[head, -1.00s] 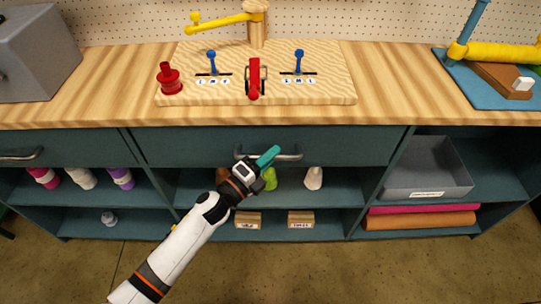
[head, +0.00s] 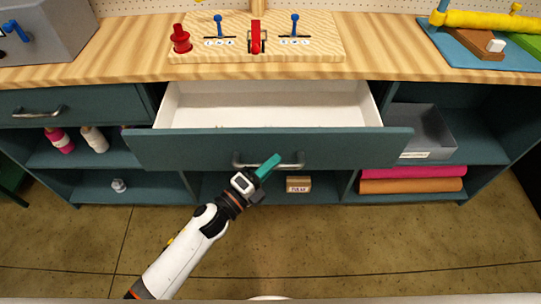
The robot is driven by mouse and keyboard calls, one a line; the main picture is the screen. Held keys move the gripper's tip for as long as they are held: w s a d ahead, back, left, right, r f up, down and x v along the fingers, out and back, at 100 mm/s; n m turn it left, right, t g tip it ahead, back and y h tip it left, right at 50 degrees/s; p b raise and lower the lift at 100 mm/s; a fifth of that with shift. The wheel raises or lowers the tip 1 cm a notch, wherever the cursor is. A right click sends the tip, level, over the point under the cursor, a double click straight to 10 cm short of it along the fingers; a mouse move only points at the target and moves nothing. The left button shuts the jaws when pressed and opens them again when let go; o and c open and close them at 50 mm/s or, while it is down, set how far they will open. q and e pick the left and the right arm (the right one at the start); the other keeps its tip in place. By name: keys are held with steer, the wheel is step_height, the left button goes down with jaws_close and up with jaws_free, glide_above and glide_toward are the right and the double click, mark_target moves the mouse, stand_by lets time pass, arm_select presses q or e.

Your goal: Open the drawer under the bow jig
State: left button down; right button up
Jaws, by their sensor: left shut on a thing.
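The drawer (head: 200,150) under the bow jig (head: 320,45) stands pulled well out, and its white inside (head: 270,104) shows; it looks mostly empty, with small tan bits near the front edge. Its grey bar handle (head: 298,160) is on the teal front. My left gripper (head: 262,174) comes up from below left and is shut on the handle's left part. Its teal fingertip shows in front of the bar. The bow jig is a wooden board with blue levers, a red clamp and a red spool. My right gripper is not in view.
A second drawer (head: 75,106) at the left is shut. Shelves below hold spools (head: 94,139), a box (head: 299,184) and rolled sheets (head: 413,178). A grey bin (head: 425,128) sits at the right. The floor (head: 350,240) in front is clear.

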arm_select(q)
steer(key=shift+s, duration=1.9)
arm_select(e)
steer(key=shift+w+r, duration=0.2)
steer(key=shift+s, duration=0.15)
arm_select(q)
steer(key=c, duration=1.4)
jaws_free()
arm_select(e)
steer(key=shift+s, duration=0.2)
arm_select(q)
steer(key=shift+o, duration=0.2)
